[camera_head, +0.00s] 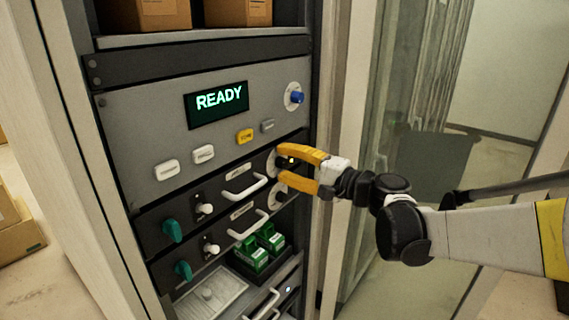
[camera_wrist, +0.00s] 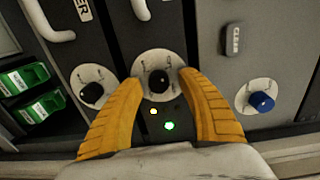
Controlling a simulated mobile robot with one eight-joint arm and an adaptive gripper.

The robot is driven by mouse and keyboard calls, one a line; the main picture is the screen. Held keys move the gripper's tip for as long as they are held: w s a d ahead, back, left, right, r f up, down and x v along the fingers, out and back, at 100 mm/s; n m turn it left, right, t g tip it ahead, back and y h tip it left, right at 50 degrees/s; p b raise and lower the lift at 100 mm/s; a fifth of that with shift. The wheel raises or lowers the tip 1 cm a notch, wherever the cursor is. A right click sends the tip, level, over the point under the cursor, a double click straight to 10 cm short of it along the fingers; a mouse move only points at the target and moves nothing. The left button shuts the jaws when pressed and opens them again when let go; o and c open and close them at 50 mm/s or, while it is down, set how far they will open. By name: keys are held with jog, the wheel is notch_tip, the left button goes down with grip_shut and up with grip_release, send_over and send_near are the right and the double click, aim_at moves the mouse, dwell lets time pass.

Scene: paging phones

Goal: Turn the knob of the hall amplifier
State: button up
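Two dark amplifier panels sit in the rack, an upper one (camera_head: 221,187) and a lower one (camera_head: 226,223); their labels are too small to read, so I cannot tell which is the hall amplifier. My gripper (camera_head: 279,164) is at the right end of the upper panel. In the wrist view my gripper (camera_wrist: 159,77) is open, its yellow fingertips on either side of a black knob (camera_wrist: 158,83) on a white dial, with gaps visible beside the knob. The lower panel's black knob (camera_wrist: 92,94) is outside the fingers. In the head view the fingers partly hide the upper dial.
A grey panel with a READY display (camera_head: 218,103) and a blue knob (camera_head: 297,97) is above; the blue knob also shows in the wrist view (camera_wrist: 262,102). Handles (camera_head: 246,189) stick out left of my gripper. A glass partition (camera_head: 420,90) stands right.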

jog(key=v, duration=1.2)
jog(key=shift+f, duration=0.1)
jog(key=s+a+f+n+g+h+b, duration=0.25)
jog(key=s+f+h, duration=0.35)
jog(key=s+f, duration=0.5)
jog(key=s+d+f+n+g+h+b, duration=0.1)
jog(key=s+d+f+n+h+b, duration=0.3)
jog(key=s+d+f+h, duration=0.3)
jog(key=s+d+f+n, duration=0.1)
jog(key=s+d+f, duration=0.1)
jog(key=d+f, duration=0.1)
jog(key=shift+s+d+f+h, duration=0.2)
jog(key=shift+s+d+h, duration=0.1)
jog(key=shift+d, duration=0.4)
